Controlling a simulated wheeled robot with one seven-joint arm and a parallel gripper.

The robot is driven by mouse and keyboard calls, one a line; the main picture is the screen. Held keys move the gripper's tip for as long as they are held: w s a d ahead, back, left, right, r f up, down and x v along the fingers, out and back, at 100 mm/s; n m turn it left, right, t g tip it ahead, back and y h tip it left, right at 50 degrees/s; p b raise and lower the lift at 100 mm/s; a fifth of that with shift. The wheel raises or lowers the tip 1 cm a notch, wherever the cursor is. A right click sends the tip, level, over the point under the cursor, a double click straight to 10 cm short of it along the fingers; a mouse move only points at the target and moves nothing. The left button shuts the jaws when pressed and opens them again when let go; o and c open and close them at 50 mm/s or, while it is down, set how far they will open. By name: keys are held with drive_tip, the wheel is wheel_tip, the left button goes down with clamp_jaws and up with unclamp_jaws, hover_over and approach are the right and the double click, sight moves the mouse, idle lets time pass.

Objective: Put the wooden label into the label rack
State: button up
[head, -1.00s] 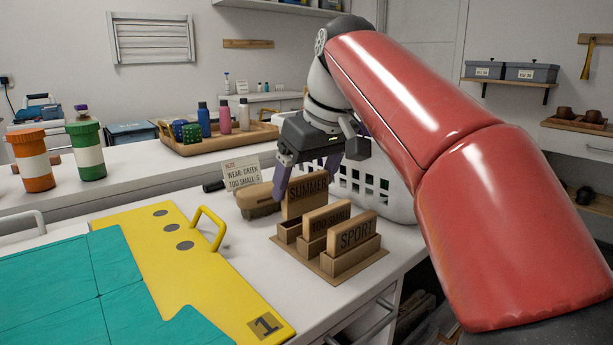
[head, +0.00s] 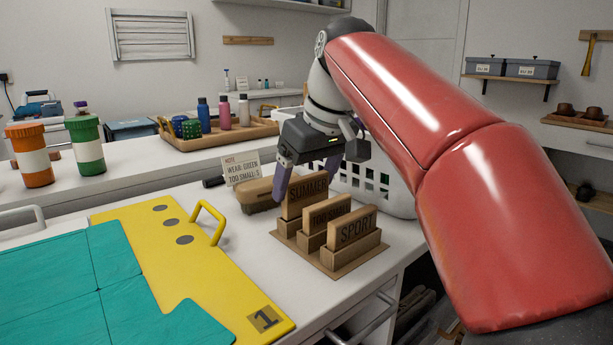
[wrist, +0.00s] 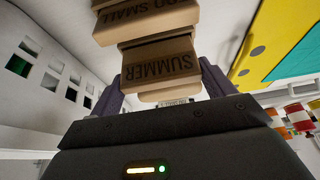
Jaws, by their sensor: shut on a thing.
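The wooden label marked SUMMER (head: 306,188) is upright between the purple fingers of my gripper (head: 309,176). Its lower edge is down in the back slot of the wooden label rack (head: 338,272), hidden by the slot's front wall. Two other labels, TOO SMALL (head: 327,218) and SPORT (head: 356,228), stand in the rack's slots in front of it. In the wrist view the SUMMER label (wrist: 162,64) lies between the two fingers, with the TOO SMALL label beyond it.
A note card (head: 242,169) stands behind the case. A yellow board (head: 165,243) with a handle covers the counter at left.

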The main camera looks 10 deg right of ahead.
drive_tip(key=shift+f+b, duration=0.8)
drive_tip(key=shift+f, duration=0.4)
drive_tip(key=o, duration=0.9)
drive_tip(key=shift+r, duration=0.15)
drive_tip(key=p+v, duration=0.2)
drive_tip(key=v, duration=0.5)
drive_tip(key=shift+r, duration=0.3)
drive_tip(key=shift+s+d, duration=0.1)
